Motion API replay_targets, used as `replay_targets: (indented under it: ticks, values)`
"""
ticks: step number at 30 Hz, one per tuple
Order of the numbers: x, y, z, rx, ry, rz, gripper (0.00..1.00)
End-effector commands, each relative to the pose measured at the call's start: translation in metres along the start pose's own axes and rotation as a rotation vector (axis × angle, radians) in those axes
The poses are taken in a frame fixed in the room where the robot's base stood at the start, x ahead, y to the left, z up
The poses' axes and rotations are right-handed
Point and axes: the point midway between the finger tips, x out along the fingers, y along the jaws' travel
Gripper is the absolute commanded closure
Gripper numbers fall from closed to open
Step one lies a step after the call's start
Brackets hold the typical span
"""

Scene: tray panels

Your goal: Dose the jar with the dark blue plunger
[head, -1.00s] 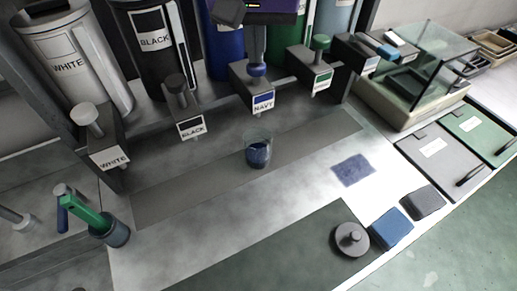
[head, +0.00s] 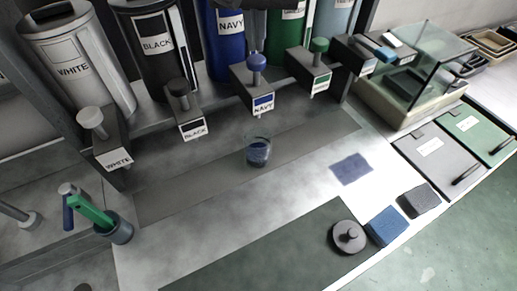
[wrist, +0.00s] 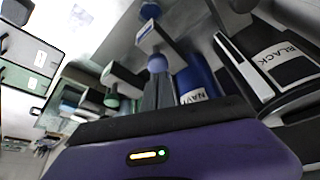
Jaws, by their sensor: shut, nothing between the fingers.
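The navy dispenser (head: 252,90) has a dark blue plunger (head: 257,63) that stands up with its stem showing. The glass jar (head: 258,152) stands upright on the grey strip in front of this dispenser, with dark blue contents low inside. My gripper (wrist: 158,85) shows in the wrist view, shut and empty. Its fingertips point toward the dark blue plunger knob (wrist: 157,63); I cannot tell whether they touch it.
White (head: 90,118), black (head: 178,88) and green (head: 319,46) plungers stand in the same row. A dark lid (head: 348,237), blue block (head: 386,226) and glass case (head: 430,65) are at right.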

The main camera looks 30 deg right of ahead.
Motion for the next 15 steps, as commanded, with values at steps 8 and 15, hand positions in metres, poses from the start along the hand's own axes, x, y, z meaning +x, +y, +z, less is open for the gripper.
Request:
replay_targets:
  ticks: [8,15]
  values:
    - [-0.004,0.0,-0.002,0.0,0.001,0.0,1.0]
    - [-0.024,0.0,-0.01,0.0,0.002,0.0,1.0]
